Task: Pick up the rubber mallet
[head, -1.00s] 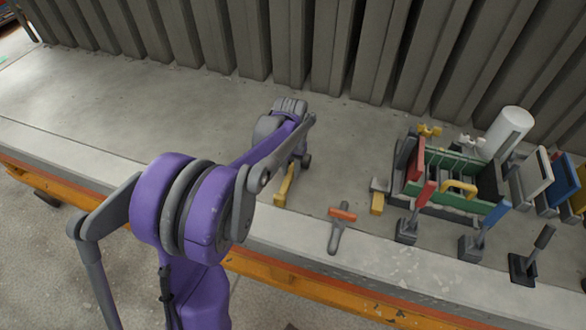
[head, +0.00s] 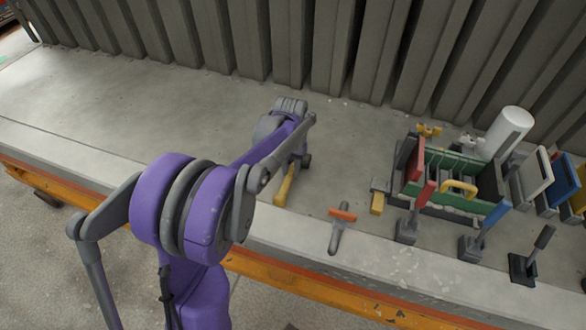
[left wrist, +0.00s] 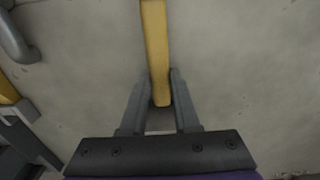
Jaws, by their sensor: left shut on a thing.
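The rubber mallet's yellow handle (head: 284,187) shows in the head view below my left gripper (head: 297,163), near the front of the grey bench. A small dark part beside the gripper may be the mallet's head, but I cannot tell. In the left wrist view the handle (left wrist: 155,45) runs from the top edge down between the two grey fingers of my left gripper (left wrist: 160,82). The gripper is shut on the handle. The mallet's head is not clearly seen in the left wrist view. I cannot tell whether the handle is clear of the bench. My right gripper is out of view.
An orange-and-grey scraper-like tool (head: 341,227) lies right of the mallet. A hammer-like tool with a yellow handle (head: 377,203) lies beyond it. A green tool carrier (head: 430,203) and several upright floats stand farther right. A ribbed panel wall (head: 290,50) closes the back. The bench's left is clear.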

